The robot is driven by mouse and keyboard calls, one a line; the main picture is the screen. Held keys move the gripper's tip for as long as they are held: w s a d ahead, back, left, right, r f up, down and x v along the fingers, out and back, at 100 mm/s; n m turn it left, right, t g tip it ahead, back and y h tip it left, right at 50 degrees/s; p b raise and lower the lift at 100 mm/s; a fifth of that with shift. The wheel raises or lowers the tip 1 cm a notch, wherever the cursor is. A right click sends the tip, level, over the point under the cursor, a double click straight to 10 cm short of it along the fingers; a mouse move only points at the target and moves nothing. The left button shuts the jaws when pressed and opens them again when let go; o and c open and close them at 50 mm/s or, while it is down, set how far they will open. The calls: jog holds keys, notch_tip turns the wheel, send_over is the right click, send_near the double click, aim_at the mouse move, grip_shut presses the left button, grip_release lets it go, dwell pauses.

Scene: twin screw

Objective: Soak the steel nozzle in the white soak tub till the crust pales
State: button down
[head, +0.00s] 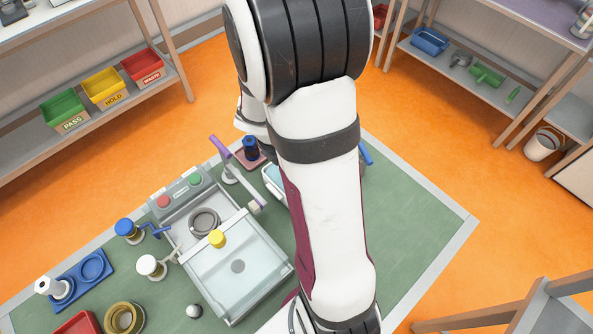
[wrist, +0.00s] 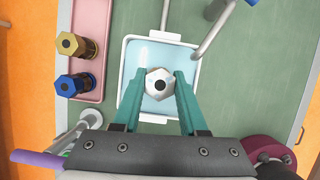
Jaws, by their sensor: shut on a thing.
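My gripper (wrist: 160,78) has teal fingers shut on the steel nozzle (wrist: 154,90), a pale grey hex piece with a dark central hole, seen from above in the wrist view. The nozzle is over or in the white soak tub (wrist: 197,92), which holds pale blue liquid; I cannot tell whether it is below the surface. No crust can be made out on the face that shows. In the head view only the left edge of the tub (head: 267,183) shows; my arm hides the gripper and nozzle.
A pink tray (wrist: 79,15) beside the tub holds a brass-topped nozzle (wrist: 68,43) and a blue-topped one (wrist: 67,86). A grey spout (wrist: 213,30) reaches towards the tub's edge. In the head view, a clear-lidded box (head: 235,275) stands to the left.

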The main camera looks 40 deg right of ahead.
jog(key=shift+r, duration=1.95)
